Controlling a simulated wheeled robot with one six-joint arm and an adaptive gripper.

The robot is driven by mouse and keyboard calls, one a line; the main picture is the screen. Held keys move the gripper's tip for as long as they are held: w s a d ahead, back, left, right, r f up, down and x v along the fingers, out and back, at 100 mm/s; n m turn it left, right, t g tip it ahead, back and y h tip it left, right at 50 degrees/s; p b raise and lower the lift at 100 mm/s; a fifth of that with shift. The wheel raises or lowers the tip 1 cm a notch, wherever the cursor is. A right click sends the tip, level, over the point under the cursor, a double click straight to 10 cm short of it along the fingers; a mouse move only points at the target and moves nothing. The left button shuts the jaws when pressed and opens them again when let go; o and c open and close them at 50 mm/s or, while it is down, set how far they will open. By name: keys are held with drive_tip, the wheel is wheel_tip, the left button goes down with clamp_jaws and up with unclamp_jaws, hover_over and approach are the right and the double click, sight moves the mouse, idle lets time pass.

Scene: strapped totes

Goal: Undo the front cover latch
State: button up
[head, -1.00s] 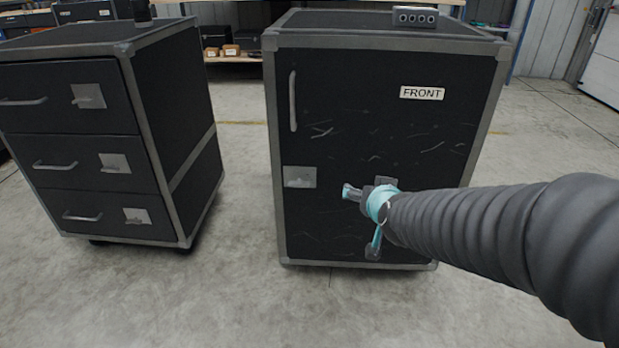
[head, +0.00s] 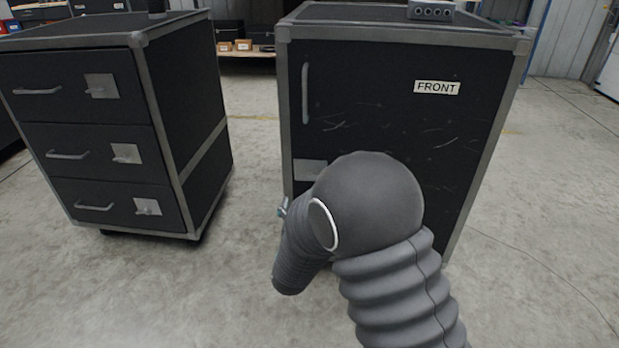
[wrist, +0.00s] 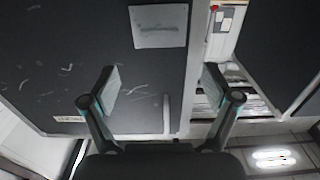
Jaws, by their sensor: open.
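The black case with the FRONT label (head: 437,88) has grey metal edges and a closed-looking front cover. The cover's grey latch plate (head: 309,169) is at its left edge, its lower right hidden by my arm. In the wrist view, which looks upside down, the latch plate (wrist: 158,27) is at the top, beyond my fingertips. Whether its latch is fastened is too unclear to tell. My gripper (wrist: 162,82) is open and empty, its fingers apart, short of the cover. In the head view my arm hides most of the gripper.
A vertical bar handle (head: 305,93) is on the cover above the latch plate; it also shows in the wrist view (wrist: 166,113). A case with several drawers (head: 95,115) stands to the left, with a floor gap between. A small grey box (head: 431,11) sits on top.

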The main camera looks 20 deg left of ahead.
drive_tip(key=p+x, duration=0.1)
drive_tip(key=x, duration=1.1)
drive_tip(key=shift+w, duration=0.35)
drive_tip(key=c, duration=1.2)
